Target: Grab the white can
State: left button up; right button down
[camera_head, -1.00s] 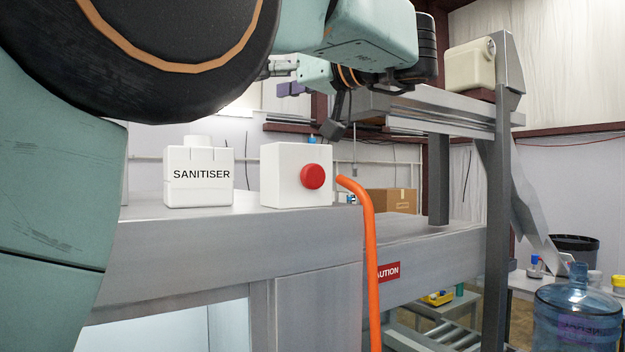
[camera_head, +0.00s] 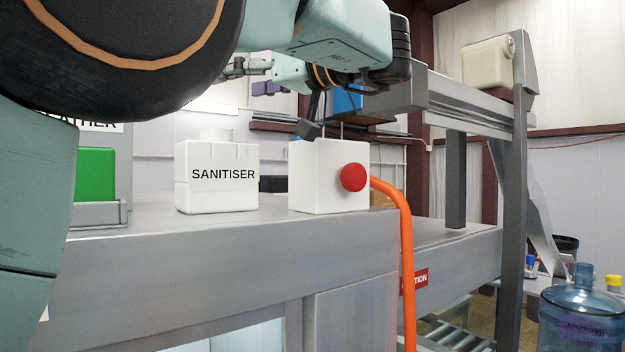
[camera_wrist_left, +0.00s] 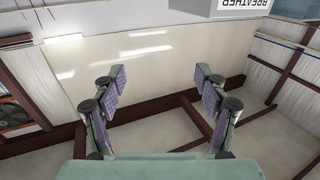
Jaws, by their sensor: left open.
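A white container labelled SANITISER (camera_head: 217,178) stands upright on the grey metal bench. A cream-white can (camera_head: 487,62) sits on a high ledge of the metal frame at the right. I cannot tell from the labels which one is the white can. My left gripper (camera_head: 258,78) shows small beyond my arm, above and behind the SANITISER container, apart from both. In the left wrist view my left gripper (camera_wrist_left: 160,78) is open, with purple pads wide apart and nothing between them. Neither container shows there for certain. My right gripper is not in view.
A white box with a red button (camera_head: 353,178) stands right of the SANITISER container. An orange hose (camera_head: 407,250) runs down beside it. A green block (camera_head: 95,174) is at left. A blue water jug (camera_head: 581,315) is at lower right. The bench front is clear.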

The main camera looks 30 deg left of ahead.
aim_at(227, 133)
pick_arm(q)
jog(key=f, duration=0.8)
jog(key=shift+w+d, duration=0.1)
jog(key=shift+w, duration=0.2)
jog(key=shift+s+a+r, duration=0.1)
jog(key=shift+s+a, duration=0.1)
jog(key=shift+a, duration=0.25)
jog(key=a, duration=0.3)
jog(key=w+a+p, duration=0.1)
jog(key=a, duration=0.1)
jog(key=shift+a, duration=0.65)
jog(key=shift+s+d, duration=0.25)
jog(key=shift+c, duration=0.4)
jog(key=shift+d, duration=0.2)
jog(key=shift+c, duration=1.4)
jog(key=shift+w+a, duration=0.15)
jog(key=shift+a, duration=0.15)
jog(key=c, duration=0.5)
jog(key=shift+d, duration=0.1)
grip_shut()
